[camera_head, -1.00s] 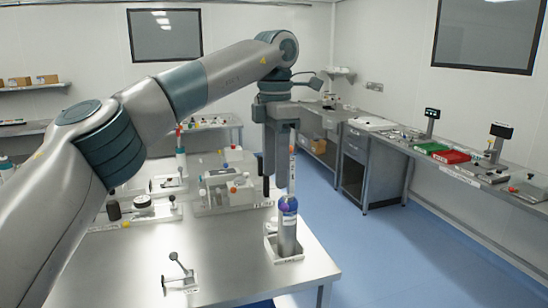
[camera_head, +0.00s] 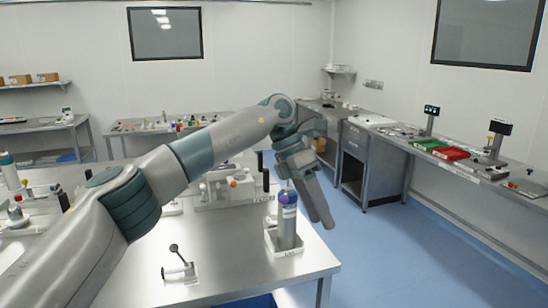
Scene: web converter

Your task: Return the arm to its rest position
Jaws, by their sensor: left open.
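My left arm comes in from the left and reaches over the metal table (camera_head: 235,270). My left gripper (camera_head: 322,222) hangs at the table's right edge, its fingers pointing down and to the right. It holds nothing that I can see. Whether the fingers touch the bottle is hard to tell. My right gripper is not in view.
A small lever device (camera_head: 178,268) stands at the table's front. A white fixture (camera_head: 228,190) sits behind my arm. The blue floor (camera_head: 390,250) between is clear.

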